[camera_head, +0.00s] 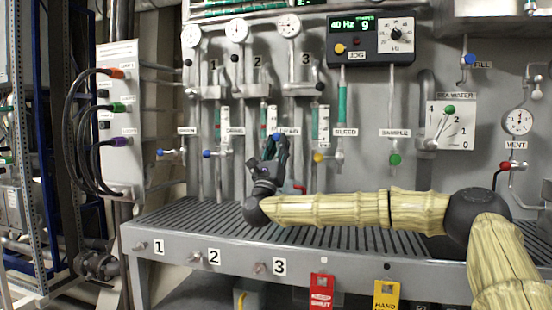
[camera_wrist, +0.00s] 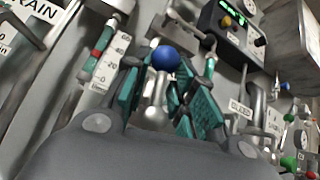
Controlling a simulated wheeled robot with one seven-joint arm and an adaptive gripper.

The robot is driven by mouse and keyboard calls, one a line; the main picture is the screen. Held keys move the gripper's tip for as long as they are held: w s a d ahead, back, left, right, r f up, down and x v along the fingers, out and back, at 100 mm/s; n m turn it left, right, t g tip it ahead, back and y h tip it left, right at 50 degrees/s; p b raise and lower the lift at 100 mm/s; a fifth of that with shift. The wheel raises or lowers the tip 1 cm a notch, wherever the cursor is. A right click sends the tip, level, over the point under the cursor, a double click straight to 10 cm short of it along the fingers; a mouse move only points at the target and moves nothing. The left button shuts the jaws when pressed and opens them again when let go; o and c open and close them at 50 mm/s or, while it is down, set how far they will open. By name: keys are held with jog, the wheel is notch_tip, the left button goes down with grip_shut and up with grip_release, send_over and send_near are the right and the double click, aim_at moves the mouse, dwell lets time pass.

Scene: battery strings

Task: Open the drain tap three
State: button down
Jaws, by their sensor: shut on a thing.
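The drain tap three has a blue ball knob on a pale metal lever. In the wrist view the blue knob (camera_wrist: 165,58) sits between my gripper's teal padded fingers, with its lever (camera_wrist: 155,103) running down toward the palm. In the head view the blue knob (camera_head: 277,136) shows at the tips of my gripper (camera_head: 274,147), under the third DRAIN label (camera_head: 289,132). My gripper (camera_wrist: 166,88) is shut on the tap handle. The tap's valve body is mostly hidden by the fingers.
Two other blue-knobbed drain taps (camera_head: 160,152) (camera_head: 207,154) stand to the left. A yellow-knobbed tap (camera_head: 318,157) is close on the right, with a green-knobbed sample tap (camera_head: 395,159) beyond. Vertical pipes and gauges crowd the panel.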

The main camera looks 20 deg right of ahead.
jog(key=shift+s+d+f+m+g+h+b, duration=0.1)
jog(key=shift+m+g+h+b, duration=0.25)
jog(key=shift+m+g+h, duration=0.4)
jog(key=shift+d+f+m+g+h+b, duration=0.1)
jog(key=shift+m+g+h+b, duration=0.3)
jog(key=shift+m, duration=0.55)
jog(key=shift+r, duration=0.1)
jog(key=c, duration=1.5)
grip_release()
jog(key=shift+d, duration=0.1)
jog(key=shift+c, duration=0.2)
jog(key=shift+s, duration=0.1)
jog(key=v, duration=1.2)
jog(key=shift+m, duration=0.3)
